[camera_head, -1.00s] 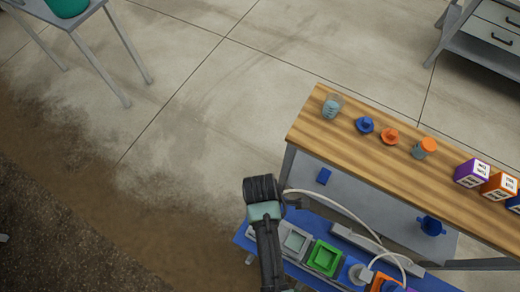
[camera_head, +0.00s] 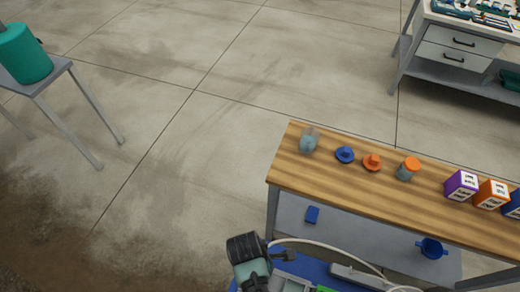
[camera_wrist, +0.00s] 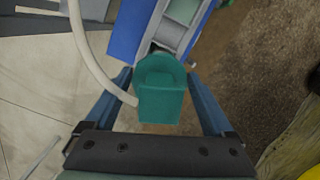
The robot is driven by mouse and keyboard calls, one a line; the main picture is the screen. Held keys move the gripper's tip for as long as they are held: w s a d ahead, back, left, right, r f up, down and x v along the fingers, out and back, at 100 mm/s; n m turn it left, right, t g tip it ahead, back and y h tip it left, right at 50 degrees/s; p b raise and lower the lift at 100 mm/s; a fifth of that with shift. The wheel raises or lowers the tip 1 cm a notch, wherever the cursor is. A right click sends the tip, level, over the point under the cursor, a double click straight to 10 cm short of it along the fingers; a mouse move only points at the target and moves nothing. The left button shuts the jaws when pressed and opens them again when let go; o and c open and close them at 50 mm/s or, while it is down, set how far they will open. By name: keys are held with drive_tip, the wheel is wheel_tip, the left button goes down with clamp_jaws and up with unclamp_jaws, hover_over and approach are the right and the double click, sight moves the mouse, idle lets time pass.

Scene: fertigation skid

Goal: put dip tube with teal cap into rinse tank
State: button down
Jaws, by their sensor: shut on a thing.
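My gripper (camera_wrist: 160,82) is shut on the teal cap (camera_wrist: 160,102) in the wrist view, one finger on each side of it. The tube below the cap is hidden. A pale hose (camera_wrist: 82,55) curves down from the upper left to the cap's left side. The hose (camera_head: 330,246) also arcs to the right in the head view. A teal tank (camera_head: 24,54) stands on a grey stand at the far left, apart from my gripper; I cannot tell for sure that it is the rinse tank.
A wooden bench (camera_head: 330,175) carries a glass jar (camera_head: 309,143), a blue cap (camera_head: 345,155), an orange cap (camera_head: 372,161), an orange-lidded jar (camera_head: 407,169) and labelled boxes (camera_head: 461,186). A drawer bench (camera_head: 458,50) stands at the upper right. The floor between is clear.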

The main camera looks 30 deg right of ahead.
drive_tip(key=shift+f+b, duration=3.4)
drive_tip(key=shift+f, duration=1.85)
unclamp_jaws()
drive_tip(key=r, duration=0.4)
drive_tip(key=a+r+p, duration=0.1)
drive_tip(key=r, duration=0.3)
drive_tip(key=w+r, duration=0.1)
drive_tip(key=r, duration=0.4)
drive_tip(key=shift+a, duration=0.2)
